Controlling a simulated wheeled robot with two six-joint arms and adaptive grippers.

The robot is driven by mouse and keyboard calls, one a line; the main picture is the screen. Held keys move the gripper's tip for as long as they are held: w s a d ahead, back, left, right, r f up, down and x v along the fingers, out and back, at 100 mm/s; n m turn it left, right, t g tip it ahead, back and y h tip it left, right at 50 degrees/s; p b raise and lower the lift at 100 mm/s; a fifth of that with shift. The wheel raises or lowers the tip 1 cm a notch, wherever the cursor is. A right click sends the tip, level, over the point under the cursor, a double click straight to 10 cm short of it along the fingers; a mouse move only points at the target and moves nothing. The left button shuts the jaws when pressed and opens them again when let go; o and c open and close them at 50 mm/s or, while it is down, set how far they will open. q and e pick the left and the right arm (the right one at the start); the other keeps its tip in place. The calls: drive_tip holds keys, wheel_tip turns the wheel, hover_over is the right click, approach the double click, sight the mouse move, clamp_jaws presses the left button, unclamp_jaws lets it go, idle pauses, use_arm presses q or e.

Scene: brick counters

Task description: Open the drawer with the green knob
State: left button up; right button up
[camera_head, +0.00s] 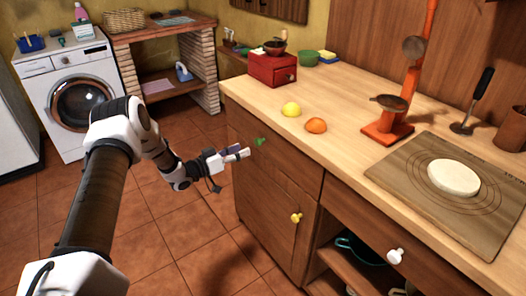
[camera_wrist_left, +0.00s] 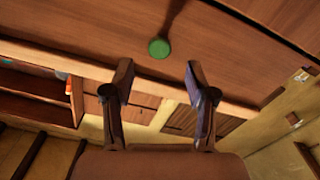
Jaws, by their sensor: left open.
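The green knob (camera_head: 260,141) sits on the front of the wooden drawer (camera_head: 292,165) under the counter's left part. The drawer looks shut. My left gripper (camera_head: 243,153) is just left of the knob in the head view, a short way off the front. In the left wrist view the green knob (camera_wrist_left: 159,47) appears just beyond the fingertips, roughly centred between the two fingers. The left gripper (camera_wrist_left: 160,78) is open and empty, with nothing visible between its fingers. My right gripper is not in view.
Below is a cabinet door with a yellow knob (camera_head: 296,217); a drawer to the right has a white knob (camera_head: 395,256). A lemon (camera_head: 291,109) and an orange (camera_head: 316,125) lie on the counter above. The tiled floor (camera_head: 205,225) before the cabinet is clear.

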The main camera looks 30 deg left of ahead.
sight(256, 143)
use_arm(q)
drive_tip(key=x, duration=0.7)
drive_tip(key=shift+w, duration=0.15)
clamp_jaws()
